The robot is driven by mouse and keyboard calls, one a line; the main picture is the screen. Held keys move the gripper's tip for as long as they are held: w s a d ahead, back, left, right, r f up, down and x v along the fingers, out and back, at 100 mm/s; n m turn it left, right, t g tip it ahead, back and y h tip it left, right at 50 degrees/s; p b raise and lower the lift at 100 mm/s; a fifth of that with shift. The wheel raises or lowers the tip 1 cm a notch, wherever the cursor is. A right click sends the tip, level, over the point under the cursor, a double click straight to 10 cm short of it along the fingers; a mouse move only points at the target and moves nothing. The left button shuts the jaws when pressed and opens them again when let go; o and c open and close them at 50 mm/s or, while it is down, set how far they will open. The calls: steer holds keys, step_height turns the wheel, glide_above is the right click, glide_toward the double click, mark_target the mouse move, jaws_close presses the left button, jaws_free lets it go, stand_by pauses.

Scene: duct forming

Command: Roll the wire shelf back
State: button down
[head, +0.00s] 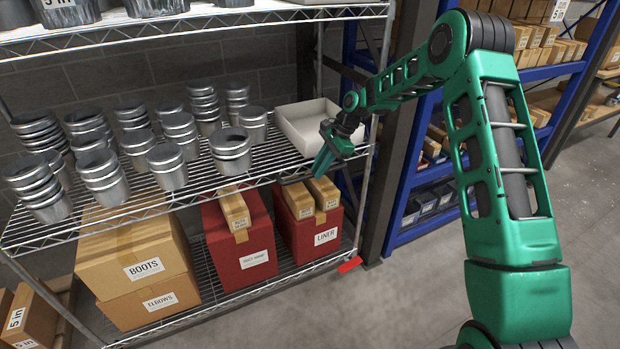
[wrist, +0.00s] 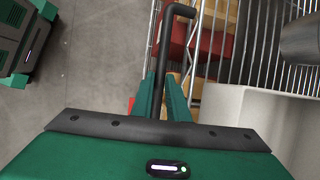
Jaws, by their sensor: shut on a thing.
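The wire shelf (head: 130,218) is a chrome rack on the left of the head view, with several loaded levels. Its wires also show at the upper right of the wrist view (wrist: 252,62). My gripper (head: 322,162) is at the front right edge of its middle level, just in front of a white bin. In the wrist view my gripper's fingers (wrist: 161,88) are shut on a dark bent handle bar (wrist: 166,42), which runs up and hooks to the right at its top. Where the bar joins the shelf is not clear. The shelf's feet are mostly hidden.
Metal duct collars (head: 166,165) stand in stacks beside the white bin (head: 303,124). Cartons (head: 150,262) and red boxes (head: 240,262) fill the lower level. A blue rack (head: 428,180) stands close behind on the right. The grey floor (head: 410,300) in front is clear.

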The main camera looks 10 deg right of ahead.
steer(key=shift+w+a+r, duration=0.15)
steer(key=shift+w+a, duration=0.05)
steer(key=shift+w, duration=0.1)
steer(key=c, duration=1.7)
jaws_free()
steer(key=shift+w, duration=0.2)
steer(key=shift+s, duration=0.1)
steer(key=shift+d, duration=0.1)
steer(key=v, duration=1)
steer(key=shift+d+r, duration=0.1)
steer(key=shift+r, duration=0.15)
